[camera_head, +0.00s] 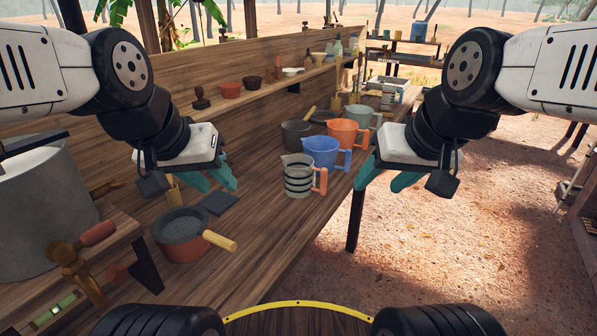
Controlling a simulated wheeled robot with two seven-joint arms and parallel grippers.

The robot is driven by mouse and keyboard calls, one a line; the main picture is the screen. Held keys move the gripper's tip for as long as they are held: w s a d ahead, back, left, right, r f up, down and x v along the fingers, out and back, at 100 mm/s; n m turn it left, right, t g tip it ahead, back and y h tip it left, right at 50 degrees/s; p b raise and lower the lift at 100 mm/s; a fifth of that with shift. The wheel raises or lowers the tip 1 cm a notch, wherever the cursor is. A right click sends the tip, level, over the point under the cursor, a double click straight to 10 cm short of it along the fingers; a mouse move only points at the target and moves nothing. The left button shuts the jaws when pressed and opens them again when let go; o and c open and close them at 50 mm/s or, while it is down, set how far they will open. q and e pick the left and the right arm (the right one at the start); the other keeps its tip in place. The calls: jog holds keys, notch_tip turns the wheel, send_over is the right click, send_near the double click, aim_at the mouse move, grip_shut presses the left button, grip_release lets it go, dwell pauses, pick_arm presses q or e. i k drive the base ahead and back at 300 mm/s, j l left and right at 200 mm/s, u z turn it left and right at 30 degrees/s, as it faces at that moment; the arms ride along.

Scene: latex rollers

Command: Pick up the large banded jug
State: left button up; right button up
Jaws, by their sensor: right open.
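The large banded jug (298,178) stands upright on the wooden bench (262,232). It is pale with dark horizontal bands and has an orange-pink handle on its right side. My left gripper (217,186) is to the left of the jug, apart from it, with its teal fingers spread and nothing between them. My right gripper (381,187) is to the right of the jug, past the bench's right edge, with its fingers apart and empty.
A blue jug (322,152), an orange jug (343,133) and a grey-green jug (361,116) stand in a row behind the banded jug. A dark pot (296,133) is beside them. A saucepan (180,229) sits at the front left. A shelf (262,91) runs along the back.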

aim_at(300, 170)
jog(key=i+l+u, duration=0.25)
jog(key=i+l, duration=0.15)
jog(key=i+l+u, duration=0.2)
jog(key=i+l, duration=0.15)
jog(key=l, duration=0.3)
